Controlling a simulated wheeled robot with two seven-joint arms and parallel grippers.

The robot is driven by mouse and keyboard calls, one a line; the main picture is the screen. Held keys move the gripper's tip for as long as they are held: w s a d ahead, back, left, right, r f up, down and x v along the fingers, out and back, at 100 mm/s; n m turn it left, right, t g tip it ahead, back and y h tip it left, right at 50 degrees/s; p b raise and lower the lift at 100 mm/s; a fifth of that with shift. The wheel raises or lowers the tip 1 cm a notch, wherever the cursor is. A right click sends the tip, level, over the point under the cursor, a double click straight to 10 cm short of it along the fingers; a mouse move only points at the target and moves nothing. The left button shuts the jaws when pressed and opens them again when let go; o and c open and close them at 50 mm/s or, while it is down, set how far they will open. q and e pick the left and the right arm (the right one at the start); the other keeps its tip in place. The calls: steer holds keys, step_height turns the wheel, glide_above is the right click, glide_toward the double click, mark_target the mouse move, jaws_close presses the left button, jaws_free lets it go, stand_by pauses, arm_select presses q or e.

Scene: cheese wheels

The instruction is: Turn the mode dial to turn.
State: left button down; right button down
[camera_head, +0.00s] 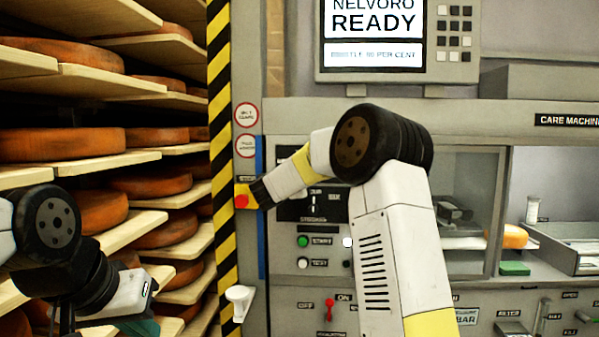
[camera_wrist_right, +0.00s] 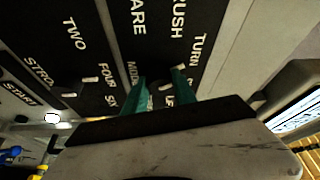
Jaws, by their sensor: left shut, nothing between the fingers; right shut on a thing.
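The mode dial (camera_wrist_right: 166,88) is on a black panel in the right wrist view, with the words MODE, CARE, BRUSH and TURN around it. My right gripper (camera_wrist_right: 160,80) has its teal fingers shut on the dial, one on each side. The fingers cover most of the dial, so I cannot tell which word it points to. In the head view my right arm hides the dial and gripper. My left gripper (camera_head: 150,326) is at the lower left, shut and empty, partly cut off by the frame edge, away from the panel.
The strokes dial (camera_head: 313,202) is below my right wrist. The start button (camera_head: 303,241) and test button (camera_head: 302,262) are lower. A red stop button (camera_head: 241,201) is close by on the left. Shelves of cheese wheels (camera_head: 60,141) fill the left. The screen (camera_head: 373,30) reads READY.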

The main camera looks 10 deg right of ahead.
steer(key=shift+f, duration=0.1)
stand_by(0.3)
steer(key=c, duration=1)
jaws_free()
steer(key=v, duration=0.7)
steer(key=shift+s+a, duration=0.25)
steer(key=shift+s, duration=0.05)
